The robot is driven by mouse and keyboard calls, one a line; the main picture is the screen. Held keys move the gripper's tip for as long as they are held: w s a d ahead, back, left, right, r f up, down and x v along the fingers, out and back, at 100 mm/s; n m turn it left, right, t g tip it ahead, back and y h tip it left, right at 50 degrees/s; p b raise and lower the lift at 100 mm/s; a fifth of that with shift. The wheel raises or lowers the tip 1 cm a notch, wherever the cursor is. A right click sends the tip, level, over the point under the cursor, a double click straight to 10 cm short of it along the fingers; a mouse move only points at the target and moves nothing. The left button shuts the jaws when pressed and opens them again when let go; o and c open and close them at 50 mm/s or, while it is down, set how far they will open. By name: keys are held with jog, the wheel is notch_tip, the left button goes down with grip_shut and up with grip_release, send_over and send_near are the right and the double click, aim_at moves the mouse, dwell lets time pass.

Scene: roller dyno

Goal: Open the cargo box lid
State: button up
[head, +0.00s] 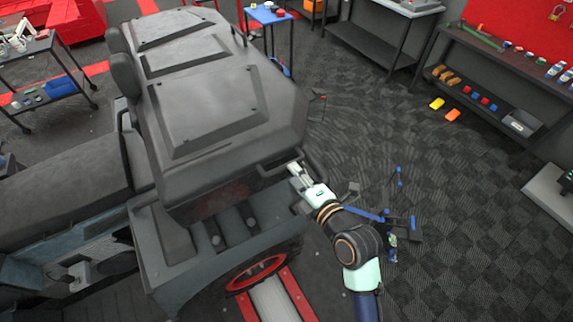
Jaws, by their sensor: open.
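The cargo box (190,150) is a large dark grey box on the back of a vehicle. Its lid (205,90) has raised panels on top and looks shut. A dark handle (282,160) juts from the box's near right side, low down. My gripper (293,168) is at this handle, with its pale fingers pointing up and left toward it. The gripper is open. I cannot tell whether the fingers touch the handle or sit around it. My arm reaches in from the lower right.
Below the box are the vehicle's grey rear body (165,240) and a red-rimmed wheel (257,272) on the roller track. A thin blue stand (399,177) is right of my arm. Shelves (500,95) line the back right. The checkered floor (440,210) between is mostly clear.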

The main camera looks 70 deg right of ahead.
aim_at(287, 164)
jog(key=x, duration=0.5)
jog(key=shift+p, duration=0.3)
grip_shut()
